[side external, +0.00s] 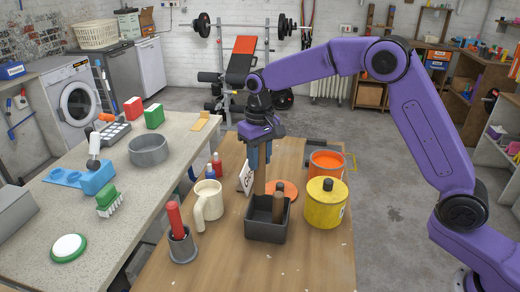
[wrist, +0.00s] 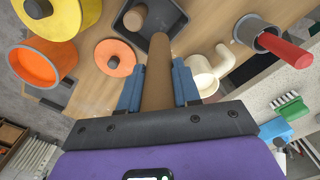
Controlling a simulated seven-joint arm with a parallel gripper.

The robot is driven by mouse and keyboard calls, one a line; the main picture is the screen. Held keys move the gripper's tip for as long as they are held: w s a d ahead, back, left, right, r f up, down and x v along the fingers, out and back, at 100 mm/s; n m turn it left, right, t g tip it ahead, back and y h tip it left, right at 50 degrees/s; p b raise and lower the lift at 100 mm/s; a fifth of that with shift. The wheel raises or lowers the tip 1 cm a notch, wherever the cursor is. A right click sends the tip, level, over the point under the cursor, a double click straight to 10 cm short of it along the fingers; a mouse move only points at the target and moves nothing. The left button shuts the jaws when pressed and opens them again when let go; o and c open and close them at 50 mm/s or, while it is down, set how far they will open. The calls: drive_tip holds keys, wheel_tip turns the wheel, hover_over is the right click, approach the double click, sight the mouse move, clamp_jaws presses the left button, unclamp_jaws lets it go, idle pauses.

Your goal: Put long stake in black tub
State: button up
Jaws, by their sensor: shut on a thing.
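The long stake is a light brown rod (side external: 259,181), held upright by my gripper (side external: 258,163). In the wrist view the stake (wrist: 157,80) stands between the two blue fingers, which are shut on it. The black tub (side external: 266,232) is a dark square container on the wooden table, below my gripper. The stake's lower end is at the tub's back part; I cannot tell whether it touches the floor inside. A shorter brown peg (side external: 280,204) stands in the tub, right of the stake. The tub (wrist: 176,20) and the peg (wrist: 135,18) also show in the wrist view.
A yellow lidded pot (side external: 325,208) stands close right of the tub, with an orange pot (side external: 326,163) behind it. An orange disc lid (side external: 283,190) lies behind the tub. A cream mug (side external: 207,203) and a dark cup with a red stick (side external: 182,246) stand left.

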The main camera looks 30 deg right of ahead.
sight(259, 186)
drive_tip(key=shift+f, duration=4.75)
drive_tip(key=o, duration=1.1)
wheel_tip(259, 186, up, 18)
drive_tip(key=shift+f, duration=0.25)
